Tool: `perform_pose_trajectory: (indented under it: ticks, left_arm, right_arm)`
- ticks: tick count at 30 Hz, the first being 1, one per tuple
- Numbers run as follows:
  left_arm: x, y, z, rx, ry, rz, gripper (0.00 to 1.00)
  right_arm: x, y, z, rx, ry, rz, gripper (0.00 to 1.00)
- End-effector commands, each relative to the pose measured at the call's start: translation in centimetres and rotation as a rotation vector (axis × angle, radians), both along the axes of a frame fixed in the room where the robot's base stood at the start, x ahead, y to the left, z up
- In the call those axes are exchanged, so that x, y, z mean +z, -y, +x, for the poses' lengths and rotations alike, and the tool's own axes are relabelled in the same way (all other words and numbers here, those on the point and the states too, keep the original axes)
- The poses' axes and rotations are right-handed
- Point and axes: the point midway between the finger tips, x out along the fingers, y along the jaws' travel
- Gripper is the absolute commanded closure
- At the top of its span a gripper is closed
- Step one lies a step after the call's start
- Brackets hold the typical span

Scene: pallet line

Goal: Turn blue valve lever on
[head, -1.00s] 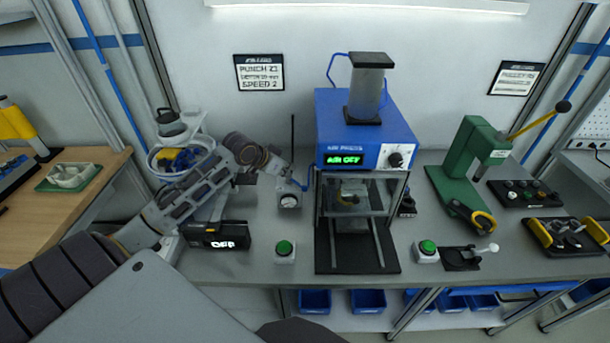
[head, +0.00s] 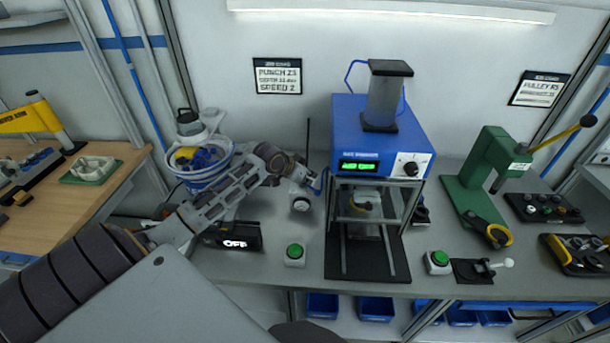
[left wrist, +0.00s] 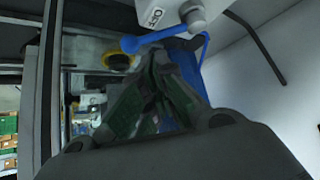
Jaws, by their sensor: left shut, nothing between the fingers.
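The blue valve lever (left wrist: 160,37) shows in the left wrist view, with a round end at its left, beside a pale valve body (left wrist: 182,12) with an "OFF" label. In the head view the lever (head: 318,184) is small, just left of the blue press. My left gripper (head: 304,178) is shut and empty at the lever. In the left wrist view its fingertips (left wrist: 163,58) are together just below the lever; I cannot tell whether they touch it. The press (head: 372,135) has a green lit display (head: 360,166), too blurred to read surely. My right gripper is not in view.
A white bowl feeder (head: 198,165) is left of my arm. A thin dark rod rises behind the gripper. A green lever press (head: 485,180) stands at right.

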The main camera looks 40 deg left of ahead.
Motion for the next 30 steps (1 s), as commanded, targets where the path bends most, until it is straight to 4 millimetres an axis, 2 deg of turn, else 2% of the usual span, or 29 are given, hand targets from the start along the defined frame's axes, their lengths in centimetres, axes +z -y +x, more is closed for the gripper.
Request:
perform_pose_trajectory:
  ticks: [15, 30]
  left_arm:
    - [-3.1, 0.7, 2.9, 0.002, 0.000, -0.004, 1.00]
    - [-3.6, 0.8, 3.2, 0.000, -0.001, -0.001, 1.00]
  right_arm:
    - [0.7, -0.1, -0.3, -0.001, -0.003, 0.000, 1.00]
    - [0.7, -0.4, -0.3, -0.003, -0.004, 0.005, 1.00]
